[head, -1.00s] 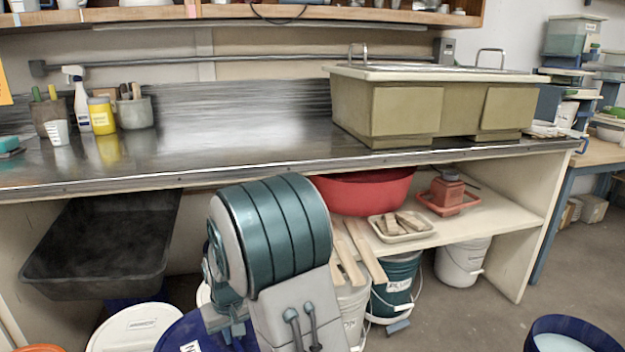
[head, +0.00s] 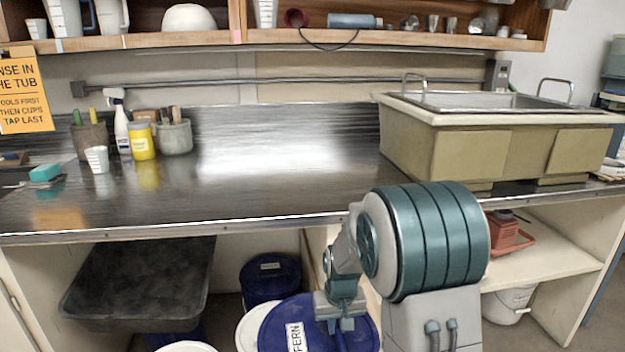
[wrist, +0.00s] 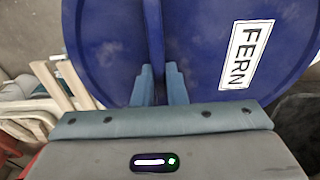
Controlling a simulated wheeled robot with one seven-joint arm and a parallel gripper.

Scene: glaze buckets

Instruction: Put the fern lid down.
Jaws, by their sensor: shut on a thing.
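The fern lid (head: 275,325) is a round blue disc with a white label reading FERN. In the head view it hangs in front of the bench at the bottom, partly hidden by my arm and cut by the frame edge. My gripper (head: 342,322) is over it. In the wrist view my gripper (wrist: 160,86) is shut on a raised blue ridge across the middle of the fern lid (wrist: 200,35), with one finger on each side. What lies directly beneath the lid is hidden.
The metal bench top (head: 260,185) has a wide clear middle, with a tub sink (head: 450,150) at right and a spray bottle (head: 122,130) and cups at left. Below are a black tray (head: 140,285), a dark blue bucket (head: 270,280) and white lids (head: 247,330).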

